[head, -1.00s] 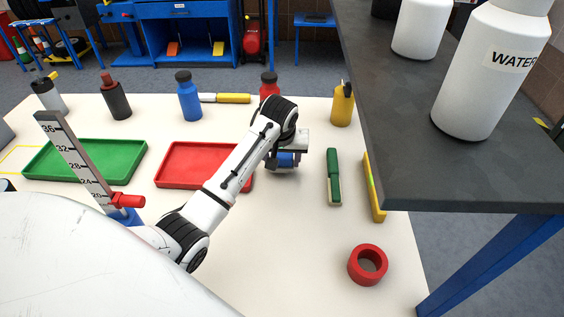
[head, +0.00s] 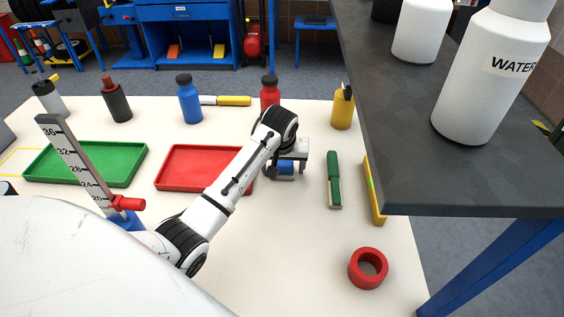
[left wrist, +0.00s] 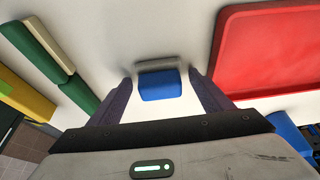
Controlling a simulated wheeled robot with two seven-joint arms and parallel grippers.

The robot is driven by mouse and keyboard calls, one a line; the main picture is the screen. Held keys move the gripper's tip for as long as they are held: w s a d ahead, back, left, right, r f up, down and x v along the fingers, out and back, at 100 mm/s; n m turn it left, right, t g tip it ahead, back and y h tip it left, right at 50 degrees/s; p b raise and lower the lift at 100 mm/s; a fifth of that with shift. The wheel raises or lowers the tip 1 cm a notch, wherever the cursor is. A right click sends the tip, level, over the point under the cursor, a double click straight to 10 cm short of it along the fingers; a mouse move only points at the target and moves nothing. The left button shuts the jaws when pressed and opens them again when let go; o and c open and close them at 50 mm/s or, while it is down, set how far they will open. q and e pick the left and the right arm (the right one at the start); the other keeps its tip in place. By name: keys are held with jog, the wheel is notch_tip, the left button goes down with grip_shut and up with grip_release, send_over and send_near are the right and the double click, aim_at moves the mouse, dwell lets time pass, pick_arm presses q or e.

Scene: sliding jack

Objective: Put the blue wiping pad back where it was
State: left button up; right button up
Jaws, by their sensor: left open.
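The blue wiping pad (head: 285,168) has a blue top block and a grey base. It rests on the white table, right of the red tray. In the left wrist view the pad (left wrist: 159,86) sits between the two fingers with a gap on each side. My left gripper (head: 286,171) is open around it, and its fingers (left wrist: 160,80) also show in the wrist view. The gripper partly hides the pad in the head view. My right gripper is not in view.
The red tray (head: 172,183) is close on the left, the green-handled brush (head: 334,180) on the right. A yellow level (head: 375,195) and a red ring (head: 368,268) lie beyond the brush. A dark raised shelf (head: 450,190) overhangs the right side. Bottles stand behind.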

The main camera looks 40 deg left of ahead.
pick_arm(q)
jog(key=v, duration=1.2)
jog(key=shift+r, duration=0.1)
